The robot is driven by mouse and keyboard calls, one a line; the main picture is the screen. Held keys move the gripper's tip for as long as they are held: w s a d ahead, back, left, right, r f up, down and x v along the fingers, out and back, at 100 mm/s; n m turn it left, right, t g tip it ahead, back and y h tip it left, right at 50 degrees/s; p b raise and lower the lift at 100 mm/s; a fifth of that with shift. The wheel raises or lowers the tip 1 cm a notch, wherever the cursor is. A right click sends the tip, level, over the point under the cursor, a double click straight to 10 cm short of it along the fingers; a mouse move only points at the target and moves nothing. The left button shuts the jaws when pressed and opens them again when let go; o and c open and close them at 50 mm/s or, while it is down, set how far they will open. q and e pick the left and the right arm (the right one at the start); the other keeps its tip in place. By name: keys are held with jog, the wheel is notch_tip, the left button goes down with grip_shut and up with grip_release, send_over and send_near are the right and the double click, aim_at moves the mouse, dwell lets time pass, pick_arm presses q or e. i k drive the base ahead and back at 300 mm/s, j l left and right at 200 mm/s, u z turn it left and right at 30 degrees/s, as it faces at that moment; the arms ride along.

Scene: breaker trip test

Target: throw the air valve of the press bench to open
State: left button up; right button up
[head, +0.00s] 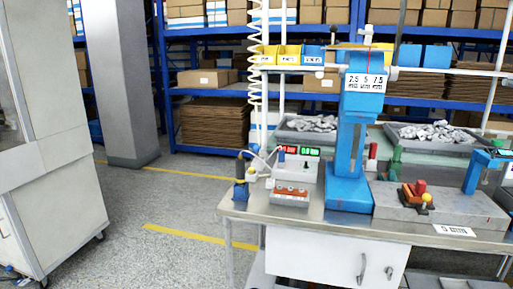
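The press bench (350,228) stands right of centre, with a metal top and a white cabinet front below. A blue press (353,130) stands upright on it. At the bench's left end is a small upright blue fitting (241,188) with a dark top, beside a thin pale hose. It may be the air valve, but it is too small to tell, and I cannot make out a handle position. Neither of my grippers is in the head view.
Blue shelves (200,135) with cartons stand behind. A pale cabinet (50,150) and grey pillar (120,80) stand left. The floor between is clear.

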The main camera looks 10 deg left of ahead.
aim_at(255, 147)
jog(key=i+j+z, duration=0.25)
jog(key=i+j, duration=0.4)
jog(key=j, duration=0.1)
